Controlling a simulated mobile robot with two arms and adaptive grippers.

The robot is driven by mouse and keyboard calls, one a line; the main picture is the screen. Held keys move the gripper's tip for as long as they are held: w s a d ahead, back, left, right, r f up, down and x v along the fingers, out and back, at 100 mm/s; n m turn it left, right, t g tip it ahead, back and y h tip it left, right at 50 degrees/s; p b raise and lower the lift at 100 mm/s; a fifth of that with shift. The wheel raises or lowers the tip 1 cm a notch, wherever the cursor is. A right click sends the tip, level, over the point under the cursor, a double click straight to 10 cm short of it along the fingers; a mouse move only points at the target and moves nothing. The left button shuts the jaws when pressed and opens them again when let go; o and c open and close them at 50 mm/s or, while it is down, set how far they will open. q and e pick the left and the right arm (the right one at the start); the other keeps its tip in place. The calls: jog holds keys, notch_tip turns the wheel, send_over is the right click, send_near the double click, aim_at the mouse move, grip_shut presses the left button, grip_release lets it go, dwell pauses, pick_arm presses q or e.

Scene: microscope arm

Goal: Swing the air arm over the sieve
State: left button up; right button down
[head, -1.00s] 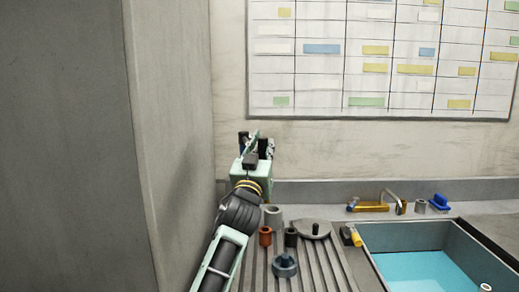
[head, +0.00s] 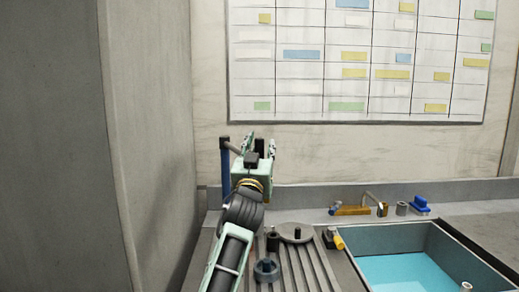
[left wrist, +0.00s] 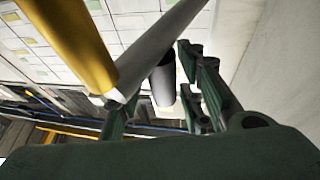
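A blue post (head: 225,172) with a dark top stands behind the counter's left end. A short dark bar (head: 232,147), seemingly the air arm, runs from its top toward my left gripper (head: 260,146). That gripper is raised, its fingers apart, with a dark upright piece between them. In the left wrist view, a dark cylinder (left wrist: 163,84) hangs between the spread fingers, with gaps on both sides. A yellow bar (left wrist: 70,40) and a grey bar (left wrist: 158,42) cross above. I cannot tell which object is the sieve. My right gripper is not in view.
A round grey disc with a dark knob (head: 295,237), a dark cup (head: 273,243) and a blue-grey round piece (head: 266,272) are on the ridged drainboard. A water-filled sink (head: 415,272) is at right. A grey wall (head: 60,150) closes off the left.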

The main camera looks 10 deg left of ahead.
pick_arm(q)
jog(key=shift+a, duration=0.1)
jog(key=shift+s+f, duration=0.1)
jog(key=shift+s, duration=0.05)
jog(key=v, duration=1.1)
jog(key=shift+s, duration=0.35)
